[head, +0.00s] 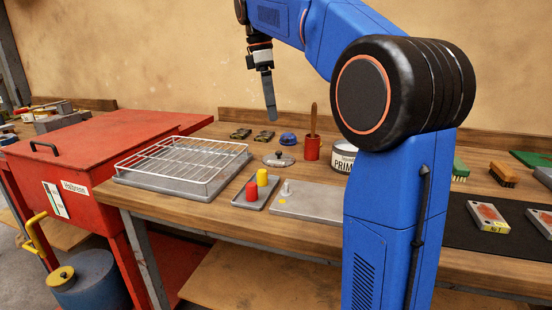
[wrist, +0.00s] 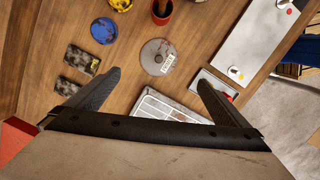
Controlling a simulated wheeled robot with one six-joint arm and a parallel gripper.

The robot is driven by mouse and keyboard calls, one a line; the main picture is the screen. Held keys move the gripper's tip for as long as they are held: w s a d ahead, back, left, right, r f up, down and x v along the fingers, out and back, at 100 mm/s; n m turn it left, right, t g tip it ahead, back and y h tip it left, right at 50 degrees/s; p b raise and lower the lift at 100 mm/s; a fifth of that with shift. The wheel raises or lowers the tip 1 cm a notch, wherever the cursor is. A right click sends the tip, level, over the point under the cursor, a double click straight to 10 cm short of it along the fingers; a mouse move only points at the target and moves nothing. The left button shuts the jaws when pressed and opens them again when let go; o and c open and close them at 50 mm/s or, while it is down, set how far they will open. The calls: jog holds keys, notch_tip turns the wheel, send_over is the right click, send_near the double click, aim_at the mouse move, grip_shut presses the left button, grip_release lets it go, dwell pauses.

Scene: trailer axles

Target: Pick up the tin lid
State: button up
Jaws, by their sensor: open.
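The tin lid (head: 279,160) is a flat grey disc with a dark knob, lying on the wooden bench. It also shows in the wrist view as a round grey disc (wrist: 156,50) with a pale label, above the gap between my fingers. My gripper (head: 270,113) hangs above the bench, higher than the lid and apart from it. The wrist view shows its two dark fingers (wrist: 159,78) spread wide with nothing between them.
A wire rack (head: 180,160) stands left of the lid. A tray with red and yellow cylinders (head: 257,189) is in front. A blue round object (head: 287,138), a red cup (head: 312,149) with a wooden handle, and a primer tin (head: 342,157) stand behind and right. Two dark parts (wrist: 82,60) lie nearby.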

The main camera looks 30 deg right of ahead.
aim_at(278, 152)
jog(key=f, duration=0.5)
jog(key=d+f, duration=0.1)
jog(key=f, duration=0.3)
jog(key=d+f, duration=0.1)
jog(key=f, duration=0.4)
jog(key=shift+s+f, duration=0.3)
jog(key=c, duration=1.1)
jog(key=shift+r, duration=0.15)
